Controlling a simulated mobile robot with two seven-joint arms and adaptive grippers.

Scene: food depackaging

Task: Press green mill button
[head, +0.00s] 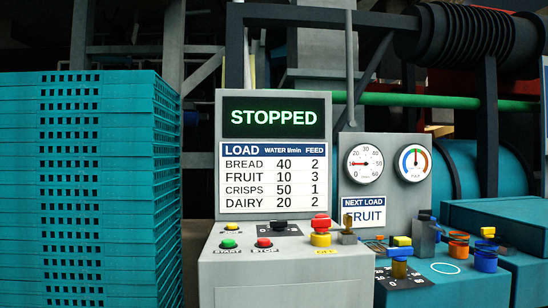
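The green button (228,243) sits on the sloped top of the grey control console (285,272), above a label that reads START. A red button (264,242) is to its right, above a label that reads STOP. A large red mushroom button (320,222) on a yellow base stands further right. The console's screen (273,117) shows STOPPED in green on black. Nothing covers the green button. Neither of my grippers shows in the head view.
A tall stack of teal crates (80,190) stands left of the console. Two gauges and a NEXT LOAD sign (364,212) reading FRUIT are on a grey panel to the right. A teal box (440,285) with knobs stands at the lower right.

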